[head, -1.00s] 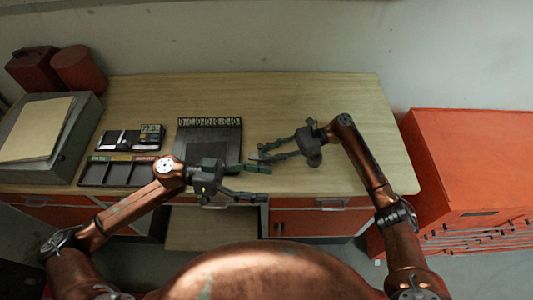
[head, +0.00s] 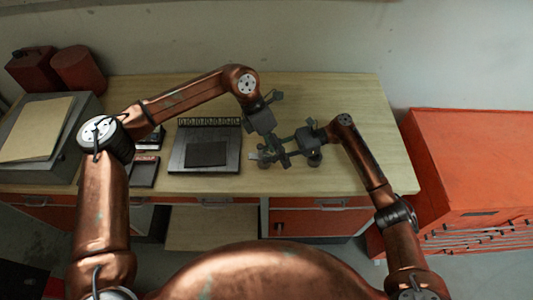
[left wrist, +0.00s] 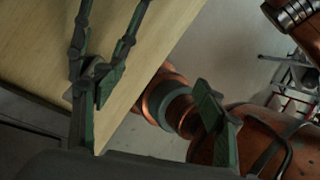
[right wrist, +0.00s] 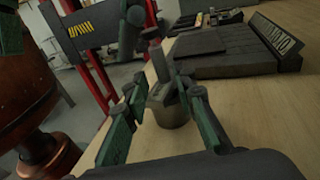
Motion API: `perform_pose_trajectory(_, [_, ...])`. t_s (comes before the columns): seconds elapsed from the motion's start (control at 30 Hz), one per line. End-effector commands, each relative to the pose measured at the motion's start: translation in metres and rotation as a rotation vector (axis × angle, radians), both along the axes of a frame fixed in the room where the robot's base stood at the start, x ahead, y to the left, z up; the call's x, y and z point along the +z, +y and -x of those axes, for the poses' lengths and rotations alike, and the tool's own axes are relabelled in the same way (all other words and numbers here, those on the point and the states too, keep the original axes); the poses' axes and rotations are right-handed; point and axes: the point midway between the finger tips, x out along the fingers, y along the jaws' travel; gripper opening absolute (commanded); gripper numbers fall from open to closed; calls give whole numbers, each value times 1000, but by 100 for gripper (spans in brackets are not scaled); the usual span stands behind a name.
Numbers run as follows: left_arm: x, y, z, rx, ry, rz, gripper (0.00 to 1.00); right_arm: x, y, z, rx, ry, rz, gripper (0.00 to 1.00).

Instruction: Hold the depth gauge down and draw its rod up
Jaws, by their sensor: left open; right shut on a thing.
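The depth gauge (right wrist: 172,110) stands on the bench in the right wrist view, a squat metal body with a thin upright rod (right wrist: 158,62) and pinkish top. My right gripper (right wrist: 163,92) is shut on the gauge's body, one green finger on each side. In the head view the right gripper (head: 268,156) and left gripper hide most of the gauge. My left gripper (left wrist: 150,85) is open. One of its fingers hangs close to the rod's top in the right wrist view; I cannot tell whether they touch. In the left wrist view the rod cannot be made out.
A dark plate (head: 190,155) with a numbered rack (head: 209,122) lies left of the grippers. A grey case with a tan sheet (head: 38,128) and red containers (head: 78,69) stand further left. An orange cabinet (head: 470,150) is right of the bench. The bench's back right is clear.

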Motion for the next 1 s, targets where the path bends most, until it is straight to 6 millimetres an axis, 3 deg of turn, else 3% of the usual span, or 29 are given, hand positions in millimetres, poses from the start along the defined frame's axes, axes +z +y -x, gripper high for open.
perform_pose_trajectory(0.03, [8,2,-12,-91,-78,-36,65,-12,-2,2,2,8,18,11])
perform_pose_trajectory(0.2, [32,23,-40,-347,-257,-182,65,-12,-2,2,2,8,18,11])
perform_pose_trajectory(0.47, [54,53,-51,-450,-332,-329,65,-12,-2,3,2,8,19,11])
perform_pose_trajectory(0.67, [41,55,-51,-454,-334,-337,65,-12,-2,3,2,8,19,11])
perform_pose_trajectory(1.0, [-6,54,-51,-453,-332,-334,65,-12,-2,3,2,8,19,11])
